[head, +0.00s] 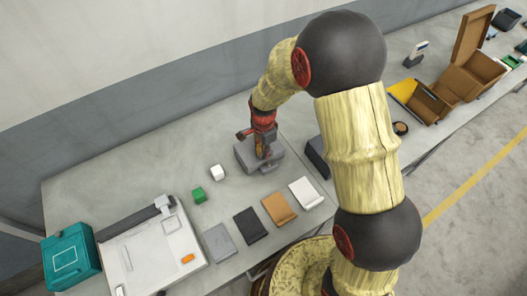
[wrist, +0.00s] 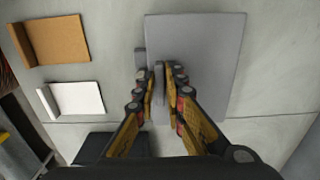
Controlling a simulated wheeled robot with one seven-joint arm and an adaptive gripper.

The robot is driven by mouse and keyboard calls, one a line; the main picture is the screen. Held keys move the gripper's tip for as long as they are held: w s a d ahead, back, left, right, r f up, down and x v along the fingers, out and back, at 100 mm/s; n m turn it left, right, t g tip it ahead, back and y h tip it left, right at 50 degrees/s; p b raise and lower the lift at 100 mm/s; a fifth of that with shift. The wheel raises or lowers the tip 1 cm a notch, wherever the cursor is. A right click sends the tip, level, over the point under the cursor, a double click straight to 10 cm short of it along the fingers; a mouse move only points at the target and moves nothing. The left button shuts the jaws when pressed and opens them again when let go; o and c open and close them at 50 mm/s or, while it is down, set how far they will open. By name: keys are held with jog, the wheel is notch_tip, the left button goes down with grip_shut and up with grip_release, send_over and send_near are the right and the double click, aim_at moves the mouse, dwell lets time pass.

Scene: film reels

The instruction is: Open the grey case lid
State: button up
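The grey case (head: 245,152) stands on the table below my gripper in the head view. Its flat grey lid (wrist: 210,50) fills the upper middle of the wrist view and looks closed. A narrow grey upright piece (wrist: 158,80) shows between my fingers near the lid's left part. My gripper (wrist: 162,72) points down at the case, its fingers on either side of that piece, with a small gap seen on the right side. In the head view my gripper (head: 262,152) partly hides the case. Whether the fingertips touch the lid is hard to tell.
A white pad (head: 305,192), a brown pad (head: 278,208), a black pad (head: 250,225) and a grey pad (head: 219,243) lie in front. A white block (head: 217,172) and a green block (head: 198,195) are to the left. A dark box (head: 316,157) stands close on the right.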

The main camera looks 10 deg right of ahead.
grip_shut()
jog(key=shift+r, duration=0.1)
dwell(0.5)
